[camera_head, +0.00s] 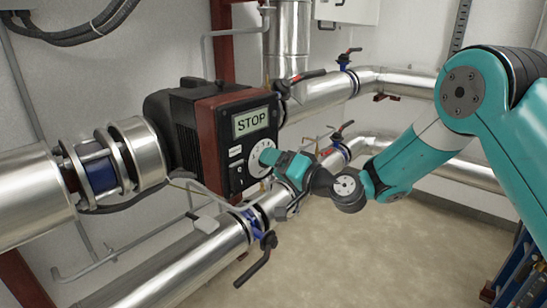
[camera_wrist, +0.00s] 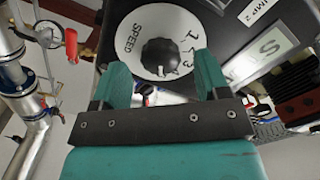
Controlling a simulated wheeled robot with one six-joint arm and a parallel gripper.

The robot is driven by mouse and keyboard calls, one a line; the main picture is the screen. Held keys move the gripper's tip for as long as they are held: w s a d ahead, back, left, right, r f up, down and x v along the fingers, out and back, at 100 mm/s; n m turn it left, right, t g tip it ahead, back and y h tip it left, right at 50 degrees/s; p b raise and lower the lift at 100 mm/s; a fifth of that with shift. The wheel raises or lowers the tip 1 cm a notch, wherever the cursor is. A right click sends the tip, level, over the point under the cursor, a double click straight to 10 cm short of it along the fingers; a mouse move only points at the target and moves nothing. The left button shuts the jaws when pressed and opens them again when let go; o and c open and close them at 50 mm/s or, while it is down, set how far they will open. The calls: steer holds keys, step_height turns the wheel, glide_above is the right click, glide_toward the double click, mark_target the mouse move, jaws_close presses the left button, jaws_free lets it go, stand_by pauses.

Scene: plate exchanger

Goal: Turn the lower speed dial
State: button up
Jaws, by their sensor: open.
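The speed dial is a white disc (camera_wrist: 155,30) lettered SPEED with numbers, with a black knob (camera_wrist: 160,57) at its centre. In the head view the disc (camera_head: 257,163) is on the lower part of the pump's dark front panel, partly hidden by my gripper. My gripper (camera_wrist: 160,78) is open, its two teal fingers pointing at the knob. In the wrist view the knob appears between and beyond the fingertips; I cannot tell whether they touch it. In the head view my gripper (camera_head: 268,156) is close in front of the dial.
A STOP display (camera_head: 251,121) is above the dial on the pump panel. Silver pipes run left, right and below the pump. A black-handled valve (camera_head: 258,262) is below the dial, and red-handled valves (camera_head: 302,77) are at the upper right. Bare floor is at the lower right.

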steer(key=shift+w+a, duration=0.3)
steer(key=shift+a, duration=0.1)
steer(key=c, duration=0.9)
steer(key=shift+c, duration=0.2)
steer(key=shift+f+b, duration=0.1)
steer(key=shift+b, duration=0.2)
